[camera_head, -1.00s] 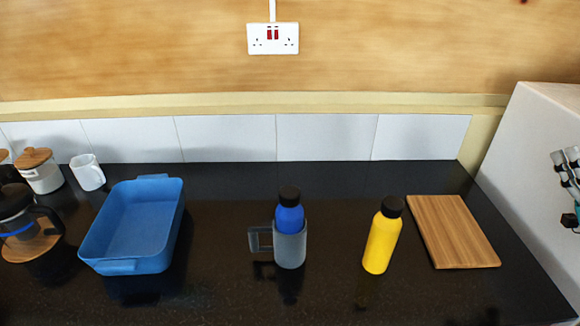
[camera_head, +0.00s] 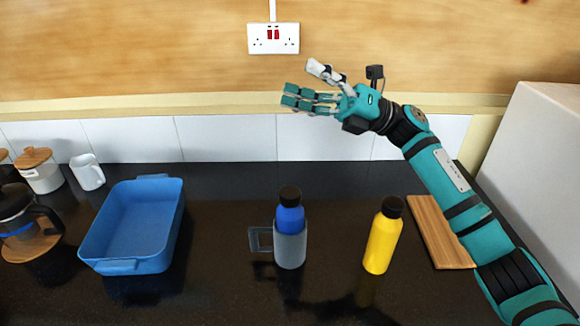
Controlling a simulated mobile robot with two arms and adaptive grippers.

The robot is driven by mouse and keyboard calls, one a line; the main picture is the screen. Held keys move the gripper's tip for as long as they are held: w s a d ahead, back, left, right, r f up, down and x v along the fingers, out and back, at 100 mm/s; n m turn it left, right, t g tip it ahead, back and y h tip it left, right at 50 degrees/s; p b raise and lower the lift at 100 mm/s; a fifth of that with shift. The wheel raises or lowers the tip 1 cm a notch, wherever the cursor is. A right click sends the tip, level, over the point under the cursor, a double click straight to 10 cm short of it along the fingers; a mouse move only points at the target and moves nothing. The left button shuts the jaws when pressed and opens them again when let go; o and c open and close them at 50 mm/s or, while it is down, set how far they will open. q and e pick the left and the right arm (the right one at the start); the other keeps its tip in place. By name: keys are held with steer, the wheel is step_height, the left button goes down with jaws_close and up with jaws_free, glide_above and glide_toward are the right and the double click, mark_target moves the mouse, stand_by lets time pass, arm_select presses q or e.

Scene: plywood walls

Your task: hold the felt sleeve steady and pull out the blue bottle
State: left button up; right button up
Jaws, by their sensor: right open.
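The blue bottle (camera_head: 290,219) with a black cap stands upright in the grey felt sleeve (camera_head: 290,249), in the middle of the counter. The sleeve covers its lower part, and a square handle loop sticks out to the left. My right gripper (camera_head: 312,88) is open and empty. It shows above and behind the bottle in the picture, in front of the tiles and wall, with its fingers pointing left and clear of the bottle. My left gripper is not in view.
A yellow bottle (camera_head: 382,236) stands right of the sleeve. A wooden board (camera_head: 432,232) lies partly behind my right arm. A blue dish (camera_head: 95,245) is at the left. A white mug (camera_head: 88,172), a lidded jar (camera_head: 41,172) and a coffee press (camera_head: 18,215) stand at far left.

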steer(key=s+a+f+n+g+h, duration=0.35)
steer(key=s+a+n+h, duration=0.2)
steer(key=a, duration=0.25)
steer(key=n+t+h, duration=0.4)
steer(key=t+h, duration=0.1)
steer(key=h, duration=1.2)
glide_toward(290, 214)
steer(key=shift+w+a+f+m, duration=0.1)
steer(key=shift+w+f+m, duration=0.1)
steer(key=shift+w, duration=0.35)
steer(key=shift+w+a+f+m, duration=0.1)
steer(key=shift+w+f, duration=0.1)
steer(key=shift+w, duration=0.35)
steer(key=shift+d+f, duration=0.15)
steer(key=shift+f, duration=0.1)
step_height(290, 214, down, 11)
steer(key=shift+w+f, duration=0.1)
steer(key=shift+f, duration=0.05)
steer(key=c, duration=1.6)
steer(key=o, duration=1.6)
